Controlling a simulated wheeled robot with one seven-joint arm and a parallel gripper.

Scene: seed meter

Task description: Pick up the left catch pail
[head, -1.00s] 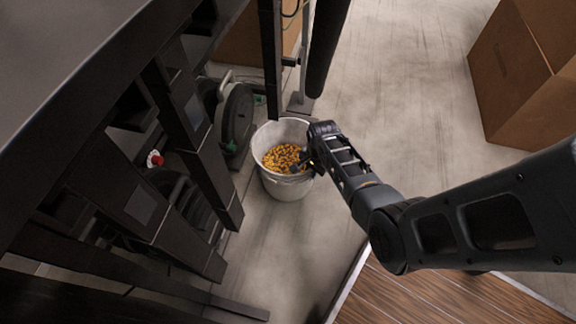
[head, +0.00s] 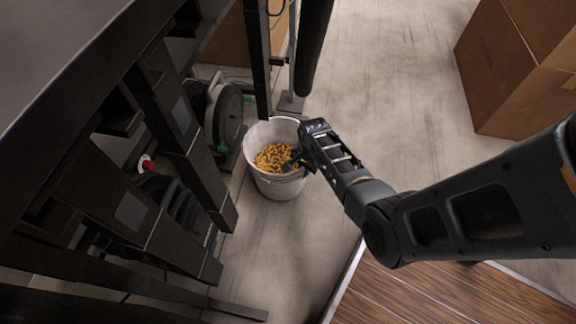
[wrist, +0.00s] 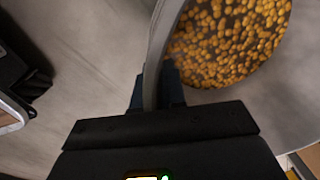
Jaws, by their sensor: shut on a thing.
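The catch pail (head: 277,187) is a whitish bucket, upright beside the dark machine frame, with yellow-orange seeds (head: 272,158) inside. My gripper (head: 301,162) is at the right side of the pail's rim, shut on the pail wall. In the wrist view the gripper (wrist: 157,92) straddles the pale rim (wrist: 160,45), and the seeds (wrist: 228,40) show to the right of it. The fingertips are partly hidden by the rim and the gripper body. I cannot tell whether the pail's bottom touches the floor.
The dark machine frame (head: 170,120) with a round wheel-like part (head: 226,118) stands close left of the pail. A dark post (head: 258,60) rises behind it. Cardboard boxes (head: 510,90) stand at the right. Bare floor (head: 380,70) lies between. A wood-look platform (head: 400,295) is at the front.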

